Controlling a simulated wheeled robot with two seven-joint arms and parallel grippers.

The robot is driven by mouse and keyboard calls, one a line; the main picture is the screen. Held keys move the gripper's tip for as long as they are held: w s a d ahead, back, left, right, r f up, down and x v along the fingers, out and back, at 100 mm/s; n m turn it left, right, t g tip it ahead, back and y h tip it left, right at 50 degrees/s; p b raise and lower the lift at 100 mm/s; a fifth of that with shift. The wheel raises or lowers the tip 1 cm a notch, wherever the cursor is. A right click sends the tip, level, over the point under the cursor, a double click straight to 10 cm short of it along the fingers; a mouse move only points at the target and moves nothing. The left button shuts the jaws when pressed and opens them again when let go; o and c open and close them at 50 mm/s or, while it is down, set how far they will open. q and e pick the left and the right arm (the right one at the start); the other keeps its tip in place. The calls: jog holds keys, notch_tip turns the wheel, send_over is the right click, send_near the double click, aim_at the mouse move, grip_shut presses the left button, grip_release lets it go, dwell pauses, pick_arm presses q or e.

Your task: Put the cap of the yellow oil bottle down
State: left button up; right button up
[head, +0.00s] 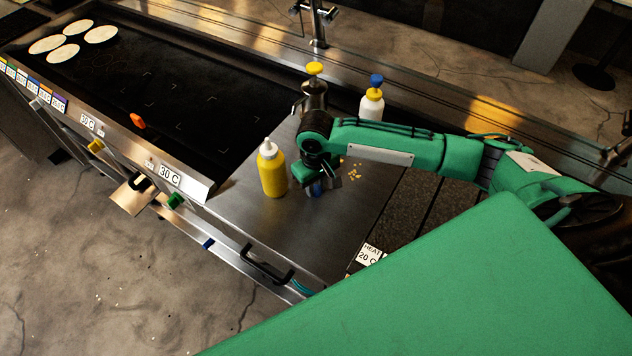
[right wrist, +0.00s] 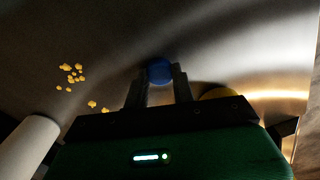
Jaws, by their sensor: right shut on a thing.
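The yellow oil bottle (head: 272,172) stands upright on the steel counter, its white nozzle bare on top. A yellow edge of it shows in the right wrist view (right wrist: 220,93). My right gripper (head: 321,185) is just right of the bottle, pointing down, its fingers shut on a small blue cap (right wrist: 160,71). In the head view the blue cap (head: 316,189) is partly hidden by the gripper. It is low over the counter; whether it touches the surface I cannot tell. My left gripper is not in view.
A white bottle (head: 371,105) with a yellow collar and blue top stands behind my right arm. A metal container with a yellow top (head: 315,69) is beside it. Yellow crumbs (head: 354,173) lie right of the gripper. The counter's front (head: 285,225) is clear. The black griddle (head: 150,95) lies left.

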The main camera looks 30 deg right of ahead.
aim_at(316, 188)
jog(key=shift+f, duration=0.1)
jog(key=o, duration=0.9)
jog(key=shift+r, duration=0.2)
notch_tip(316, 188, up, 12)
jog(key=shift+r+b, duration=0.25)
jog(key=shift+b, duration=0.85)
